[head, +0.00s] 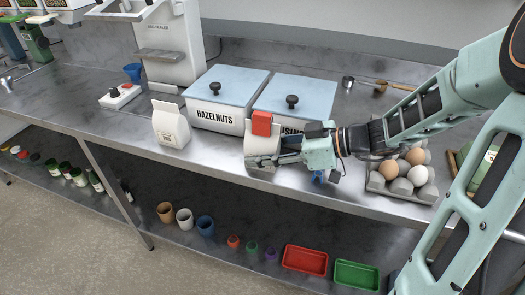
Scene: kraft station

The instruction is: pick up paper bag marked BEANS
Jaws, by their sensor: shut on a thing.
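My gripper (266,158) reaches in from the right at the counter's front edge. It is shut on a white bag-like package (258,142) with a red piece at its top. The grey finger covers the package's lower part, and I can read no marking on it. It is in front of the gap between two lidded bins. A second white paper bag (171,127) with a folded top stands upright to the left, apart from my gripper. Its small label is too small to read.
The HAZELNUTS bin (216,118) and another lidded bin (292,98) stand behind. An egg tray (407,188) with several eggs is right of my gripper. A bag sealer (170,45) stands at the back left. The lower shelf holds cups and red and green trays (305,261).

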